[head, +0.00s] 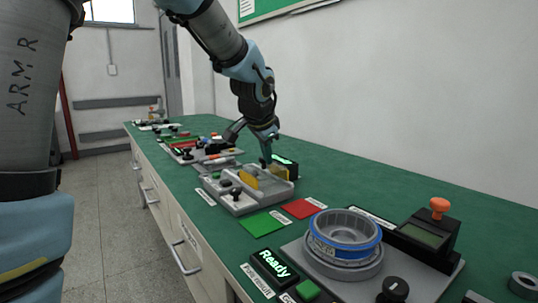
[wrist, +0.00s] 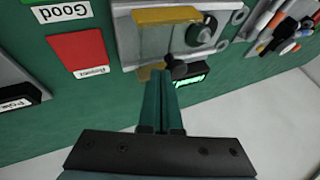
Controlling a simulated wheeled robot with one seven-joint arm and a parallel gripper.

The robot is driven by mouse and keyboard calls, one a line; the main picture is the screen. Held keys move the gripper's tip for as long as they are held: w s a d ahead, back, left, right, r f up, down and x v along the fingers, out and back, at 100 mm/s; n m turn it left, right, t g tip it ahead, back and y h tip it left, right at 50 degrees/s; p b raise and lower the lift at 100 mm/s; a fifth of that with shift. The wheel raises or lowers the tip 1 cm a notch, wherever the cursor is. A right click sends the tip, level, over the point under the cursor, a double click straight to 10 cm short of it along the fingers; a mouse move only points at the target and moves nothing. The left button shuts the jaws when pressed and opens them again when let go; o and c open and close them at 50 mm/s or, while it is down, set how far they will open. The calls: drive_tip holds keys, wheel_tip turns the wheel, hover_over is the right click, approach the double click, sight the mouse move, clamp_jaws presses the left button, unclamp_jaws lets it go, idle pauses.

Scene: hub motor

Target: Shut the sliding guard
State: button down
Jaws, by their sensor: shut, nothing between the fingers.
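The grey fixture (head: 246,196) on the green bench carries amber panels, which look like the sliding guard (head: 249,180). In the wrist view an amber strip (wrist: 168,16) lies across the fixture's far part. A black knob (wrist: 177,68) stands at the fixture's near edge. My gripper (head: 266,162) is over the fixture's far side in the head view. In the wrist view my gripper (wrist: 158,76) is shut and empty, its fingertips close beside the knob. I cannot tell whether they touch it. The guard's exact position along its track is unclear.
A green mat (head: 259,224) and a red mat (head: 302,208) lie in front of the fixture. A round blue-banded hub (head: 345,236) sits on a grey station nearer me. A lit display (wrist: 190,80) stands beside the knob. More tool stations line the bench behind.

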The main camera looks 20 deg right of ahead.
drive_tip(key=w+a+p, duration=0.2)
drive_tip(key=w+p, duration=0.4)
drive_tip(key=w, duration=0.3)
drive_tip(key=shift+w, duration=0.3)
drive_tip(key=shift+w+a+r, duration=0.1)
